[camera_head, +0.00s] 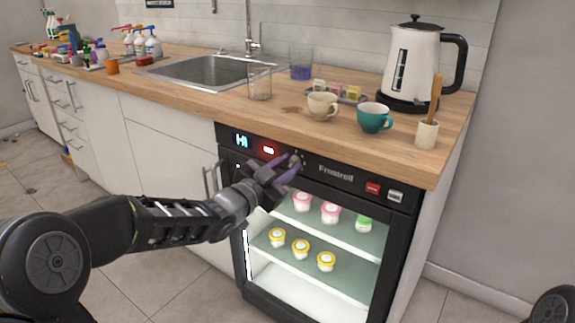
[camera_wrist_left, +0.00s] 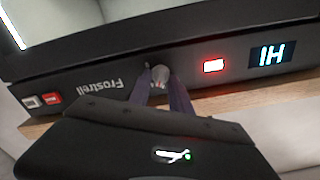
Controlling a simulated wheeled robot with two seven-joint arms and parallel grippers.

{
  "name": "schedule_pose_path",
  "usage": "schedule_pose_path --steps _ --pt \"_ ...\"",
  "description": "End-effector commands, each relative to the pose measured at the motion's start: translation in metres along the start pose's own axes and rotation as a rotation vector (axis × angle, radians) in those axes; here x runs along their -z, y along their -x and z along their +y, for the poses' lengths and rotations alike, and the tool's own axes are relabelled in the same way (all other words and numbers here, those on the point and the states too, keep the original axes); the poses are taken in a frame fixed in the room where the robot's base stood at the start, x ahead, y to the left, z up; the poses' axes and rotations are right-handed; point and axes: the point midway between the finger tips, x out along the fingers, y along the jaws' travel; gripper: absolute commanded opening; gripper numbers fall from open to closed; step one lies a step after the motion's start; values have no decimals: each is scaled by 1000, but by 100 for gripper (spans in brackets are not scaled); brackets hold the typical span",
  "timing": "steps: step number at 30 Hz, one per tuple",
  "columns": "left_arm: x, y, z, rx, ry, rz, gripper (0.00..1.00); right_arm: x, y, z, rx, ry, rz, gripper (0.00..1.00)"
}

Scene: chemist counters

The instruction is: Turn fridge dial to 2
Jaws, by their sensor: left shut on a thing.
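The small black fridge (camera_head: 400,230) is built in under the wooden counter, with a lit glass front and "Frostrell" on its panel. Its round dial (camera_wrist_left: 160,73) sits on the panel; in the head view it is mostly hidden by the gripper. My left gripper (camera_head: 292,168) reaches the panel from the left and front. In the left wrist view, its purple fingers (camera_wrist_left: 161,88) are shut on the dial, one on each side. The fridge display (camera_head: 241,140) reads "HI" in blue, beside a red indicator (camera_head: 268,150). The dial's number marks are unreadable. My right gripper is out of view.
Several yogurt-like cups (camera_head: 301,247) stand on the shelves behind the glass. A cabinet handle (camera_head: 211,181) lies near my left forearm. Mugs (camera_head: 374,118), a kettle (camera_head: 412,68) and a glass (camera_head: 260,82) stand above on the counter (camera_head: 216,104).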

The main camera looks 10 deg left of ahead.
Motion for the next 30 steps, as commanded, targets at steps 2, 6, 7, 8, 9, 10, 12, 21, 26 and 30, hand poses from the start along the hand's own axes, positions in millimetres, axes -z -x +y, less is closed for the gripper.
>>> schedule_pose_path --steps 2,6,7,8,9,10,12,21,26,30 --pt "-1 0 -1 0 68 -4 0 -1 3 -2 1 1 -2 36" --pt "-1 0 -1 0 188 -5 0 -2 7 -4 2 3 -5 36" --pt "-1 0 -1 0 212 -5 0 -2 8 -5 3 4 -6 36" --pt "-1 0 -1 0 235 -5 0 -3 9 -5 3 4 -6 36" --pt "-1 0 -1 -1 264 -5 0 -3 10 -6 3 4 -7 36" --pt "-1 0 -1 -1 286 -5 0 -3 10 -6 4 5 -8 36" --pt "-1 0 -1 0 329 -5 0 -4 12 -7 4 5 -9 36" --pt "-2 0 -1 -1 435 -3 0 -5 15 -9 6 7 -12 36" --pt "-2 0 -1 -1 448 -3 0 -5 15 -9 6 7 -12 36" --pt "-2 0 -1 -1 448 -3 0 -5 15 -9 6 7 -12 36"
